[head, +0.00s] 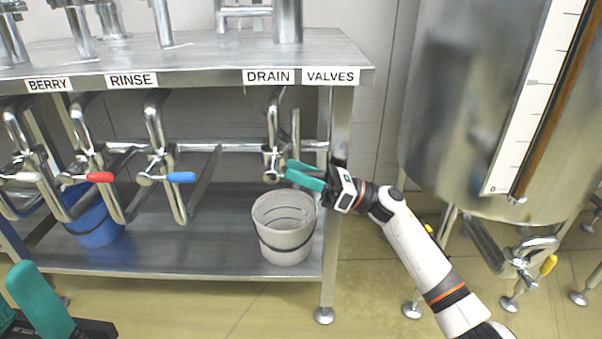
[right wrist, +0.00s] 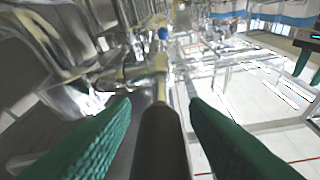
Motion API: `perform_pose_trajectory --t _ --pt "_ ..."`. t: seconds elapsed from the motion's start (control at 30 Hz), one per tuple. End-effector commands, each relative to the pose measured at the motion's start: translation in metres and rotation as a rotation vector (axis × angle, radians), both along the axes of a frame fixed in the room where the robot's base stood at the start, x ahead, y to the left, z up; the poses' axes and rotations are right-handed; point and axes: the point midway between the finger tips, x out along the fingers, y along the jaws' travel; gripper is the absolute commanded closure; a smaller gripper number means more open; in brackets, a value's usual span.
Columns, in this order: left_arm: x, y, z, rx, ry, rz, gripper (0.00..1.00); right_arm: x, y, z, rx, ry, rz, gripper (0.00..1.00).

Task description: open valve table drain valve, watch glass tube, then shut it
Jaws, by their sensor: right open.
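The drain valve (head: 272,165) hangs under the valve table (head: 200,55), below the DRAIN label (head: 269,77). My right gripper (head: 292,174) is at this valve, its teal fingers pointing left. In the right wrist view, a dark handle (right wrist: 160,140) lies between the two open fingers (right wrist: 155,112), with gaps on both sides. The glass tube (head: 553,95) runs beside a white scale on the tank at right. It shows brown along its visible length; its top is out of frame. My left gripper (head: 42,303) is partly visible at lower left, away from the valves.
A grey bucket (head: 285,248) stands on the lower shelf beneath the drain valve. A blue bucket (head: 94,240) stands further left. White, red (head: 100,177) and blue (head: 181,177) handled valves line the left. The table leg (head: 332,245) is close to my right gripper.

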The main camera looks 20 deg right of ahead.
Motion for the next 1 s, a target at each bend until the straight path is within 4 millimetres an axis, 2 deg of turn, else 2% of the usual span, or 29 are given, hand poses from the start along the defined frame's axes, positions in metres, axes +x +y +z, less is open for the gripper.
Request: perform_pose_trajectory --t 0.07,0.3,0.33,0.73,0.8,1.0 --pt "0.0 0.0 0.0 0.0 0.0 0.0 0.6 0.0 0.0 0.0 0.0 0.0 0.0 0.59" --pt "0.0 0.0 0.0 -0.001 -0.001 0.0 0.6 0.0 -0.001 0.0 0.0 0.0 0.0 0.98" --pt "0.0 0.0 0.0 -0.001 -0.001 0.0 0.6 0.0 -0.001 0.0 0.0 0.0 0.0 1.0" --pt "-0.002 0.001 0.007 -0.006 -0.001 0.0 0.6 0.0 -0.001 0.005 -0.033 0.009 -0.001 1.0" --pt "-0.002 0.002 -0.001 -0.007 0.04 0.0 0.6 0.0 -0.001 0.008 -0.059 0.017 -0.001 1.0" --pt "-0.009 0.004 -0.009 -0.012 0.117 -0.005 0.6 0.0 0.0 0.017 -0.175 0.048 0.0 1.0"
